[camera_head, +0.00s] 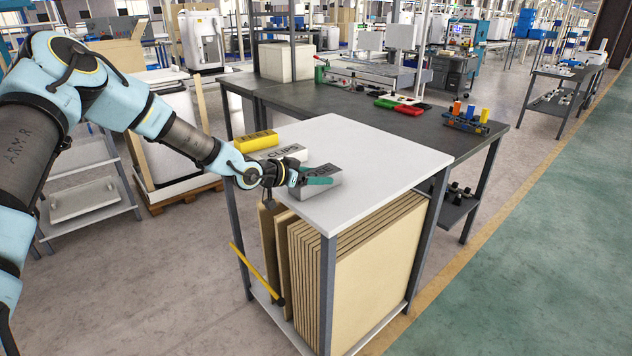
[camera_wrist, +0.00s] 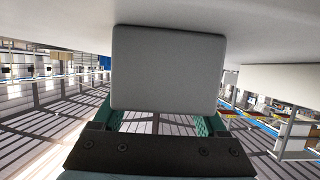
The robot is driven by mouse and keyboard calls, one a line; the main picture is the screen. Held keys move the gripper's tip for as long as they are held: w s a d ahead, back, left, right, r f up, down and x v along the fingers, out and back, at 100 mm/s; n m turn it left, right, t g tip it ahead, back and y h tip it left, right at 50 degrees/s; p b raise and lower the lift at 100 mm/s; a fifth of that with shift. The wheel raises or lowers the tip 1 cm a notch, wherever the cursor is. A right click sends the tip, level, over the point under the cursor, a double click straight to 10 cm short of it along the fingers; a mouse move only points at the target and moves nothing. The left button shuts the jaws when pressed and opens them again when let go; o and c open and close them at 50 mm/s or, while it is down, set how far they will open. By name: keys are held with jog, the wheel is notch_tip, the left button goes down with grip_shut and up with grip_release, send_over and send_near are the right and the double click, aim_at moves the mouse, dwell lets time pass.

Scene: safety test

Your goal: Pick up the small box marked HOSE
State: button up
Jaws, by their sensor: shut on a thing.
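A small grey box (camera_head: 323,169) is at the left front of the white tabletop (camera_head: 370,160). Its dark lettering is partly covered by my gripper, so I cannot read the whole mark. My gripper (camera_head: 316,181), with green fingers, is shut on this box from its near left side. In the wrist view the box's plain grey face (camera_wrist: 168,68) fills the space between the fingers (camera_wrist: 160,122). I cannot tell whether the box rests on the tabletop or is slightly above it.
A pale lettered box (camera_head: 281,153) lies just behind the held box, with a yellow box (camera_head: 256,141) beyond it. The tabletop to the right is clear. A dark bench (camera_head: 330,98) behind holds red and green items (camera_head: 400,107) and a rack of coloured bottles (camera_head: 468,118).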

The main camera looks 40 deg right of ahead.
jog(key=c, duration=0.5)
